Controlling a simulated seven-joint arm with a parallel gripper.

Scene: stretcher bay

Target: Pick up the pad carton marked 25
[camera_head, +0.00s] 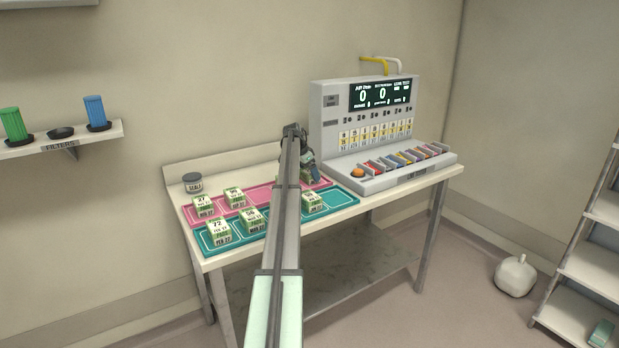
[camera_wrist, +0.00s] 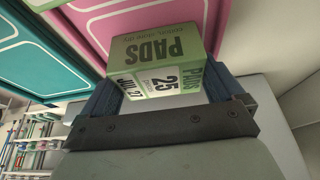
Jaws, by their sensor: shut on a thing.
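The pad carton marked 25 (camera_wrist: 160,62) is green and white, with PADS, 25 and JUL 27 printed on it, upside down in the wrist view. My gripper (camera_wrist: 160,92) has its two blue-grey fingers on either side of the carton and is shut on it. The pink tray (camera_wrist: 95,22) is behind the carton there; I cannot tell whether the carton touches it. In the head view my gripper (camera_head: 308,170) is over the right end of the pink tray (camera_head: 262,187), and my arm hides most of the carton.
Several other pad cartons stand on the pink tray and the teal tray (camera_head: 340,198), including one marked 72 (camera_head: 218,232). A grey jar (camera_head: 193,183) stands at the table's back left. A grey console (camera_head: 375,165) stands close on the right of my gripper.

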